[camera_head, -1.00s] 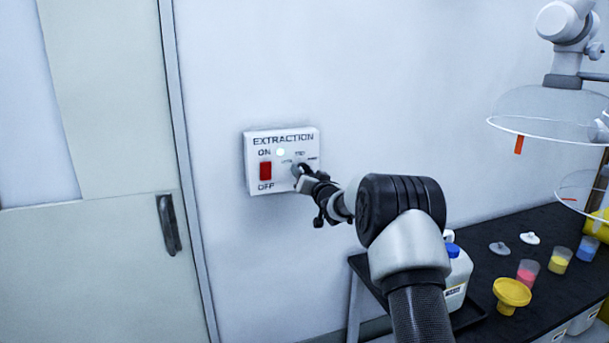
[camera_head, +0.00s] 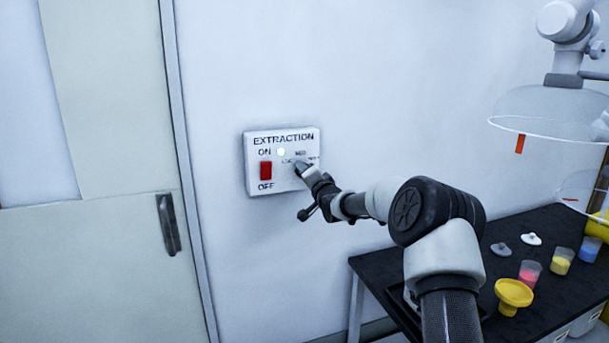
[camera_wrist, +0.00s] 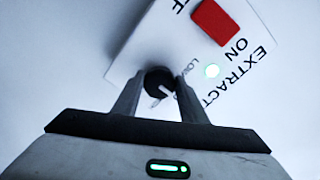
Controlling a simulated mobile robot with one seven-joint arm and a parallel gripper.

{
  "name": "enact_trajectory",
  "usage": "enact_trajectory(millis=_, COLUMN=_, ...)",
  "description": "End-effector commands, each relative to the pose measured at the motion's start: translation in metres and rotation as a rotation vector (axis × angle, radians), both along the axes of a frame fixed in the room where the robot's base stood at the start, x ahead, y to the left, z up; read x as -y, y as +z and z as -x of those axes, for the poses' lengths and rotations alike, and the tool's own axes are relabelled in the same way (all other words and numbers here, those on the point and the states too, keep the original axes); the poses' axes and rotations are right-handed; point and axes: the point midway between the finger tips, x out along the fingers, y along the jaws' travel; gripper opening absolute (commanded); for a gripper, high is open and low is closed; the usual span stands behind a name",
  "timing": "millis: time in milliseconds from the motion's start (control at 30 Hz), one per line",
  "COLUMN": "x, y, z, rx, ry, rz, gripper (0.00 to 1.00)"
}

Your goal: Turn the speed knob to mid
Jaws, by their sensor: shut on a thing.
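The white extraction panel (camera_head: 283,184) is on the wall, with a red ON/OFF switch (camera_head: 265,171) at its left and a lit white lamp (camera_head: 281,152) at upper middle. The speed knob (camera_wrist: 159,82) is dark and round with a pale pointer. It sits at the panel's right side, with small labels around it. In the wrist view, "LOW" can be read beside it. My gripper (camera_wrist: 157,96) is shut on the knob, one finger on each side. In the head view my gripper (camera_head: 305,170) partly covers the knob, so its exact setting cannot be told.
A black bench (camera_head: 385,262) stands at the lower right, with a yellow funnel (camera_head: 513,294) and cups of coloured powder (camera_head: 530,272). Clear hoods hang above it. A door with a dark handle (camera_head: 168,224) is at the left. The wall around the panel is bare.

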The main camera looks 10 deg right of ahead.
Motion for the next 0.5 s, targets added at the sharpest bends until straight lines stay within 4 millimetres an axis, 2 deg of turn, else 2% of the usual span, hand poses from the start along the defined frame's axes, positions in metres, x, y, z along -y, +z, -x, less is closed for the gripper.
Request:
enact_trajectory(millis=467, x=-0.0006, y=0.0004, z=-0.0001, rx=-0.002, ry=0.001, rz=-0.013, gripper=0.16)
enact_trajectory(millis=500, x=-0.0006, y=0.0004, z=-0.0001, rx=-0.002, ry=0.001, rz=-0.013, gripper=0.44)
